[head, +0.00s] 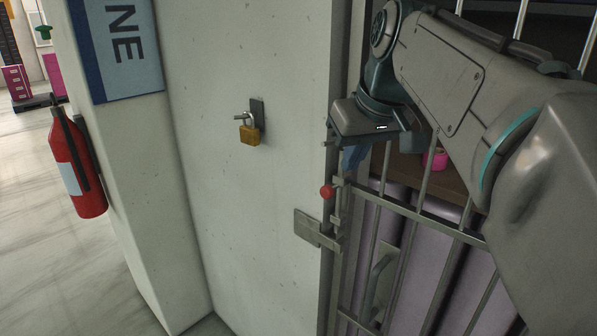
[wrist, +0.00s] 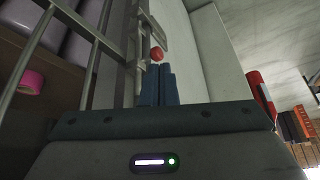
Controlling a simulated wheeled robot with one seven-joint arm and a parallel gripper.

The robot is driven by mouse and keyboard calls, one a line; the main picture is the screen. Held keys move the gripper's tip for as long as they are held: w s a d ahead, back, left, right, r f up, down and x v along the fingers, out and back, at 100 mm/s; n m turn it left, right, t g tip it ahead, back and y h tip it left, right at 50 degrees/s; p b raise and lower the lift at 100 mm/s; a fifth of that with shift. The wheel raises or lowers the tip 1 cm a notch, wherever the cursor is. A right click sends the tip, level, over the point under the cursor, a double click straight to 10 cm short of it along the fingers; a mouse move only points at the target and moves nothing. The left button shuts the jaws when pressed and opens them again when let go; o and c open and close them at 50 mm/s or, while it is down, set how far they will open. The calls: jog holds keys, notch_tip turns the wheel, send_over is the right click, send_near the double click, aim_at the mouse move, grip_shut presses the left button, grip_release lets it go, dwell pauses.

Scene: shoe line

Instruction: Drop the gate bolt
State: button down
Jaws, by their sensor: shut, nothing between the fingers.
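The gate bolt shows as a grey upright rod with a red knob (head: 326,191) at the gate's left edge in the head view. The red knob also shows in the wrist view (wrist: 157,54), just beyond my fingertips. A grey metal bracket (head: 306,227) sits on the wall edge below the knob. The barred gate (head: 402,207) stands beside the wall. My gripper (head: 352,162) is shut and empty, above and slightly right of the knob in the head view. Its blue fingers (wrist: 156,77) lie together. I cannot tell whether they touch the knob.
A red fire extinguisher (head: 76,165) hangs farther left. Behind the bars are a pink roll (head: 436,159) on a brown shelf and large purple shapes (head: 440,255). Open floor lies at far left.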

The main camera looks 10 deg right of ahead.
aim_at(327, 188)
jog(key=shift+n, duration=0.3)
jog(key=r, duration=0.3)
jog(key=w+r, duration=0.1)
jog(key=shift+d+r, duration=0.3)
jog(key=shift+d, duration=0.1)
jog(key=shift+f, duration=0.1)
jog(key=x, duration=1.4)
jog(key=shift+w+a+r, duration=0.15)
jog(key=shift+w+r, duration=0.05)
jog(key=shift+w, duration=0.1)
notch_tip(327, 188, down, 5)
jog(key=b, duration=0.4)
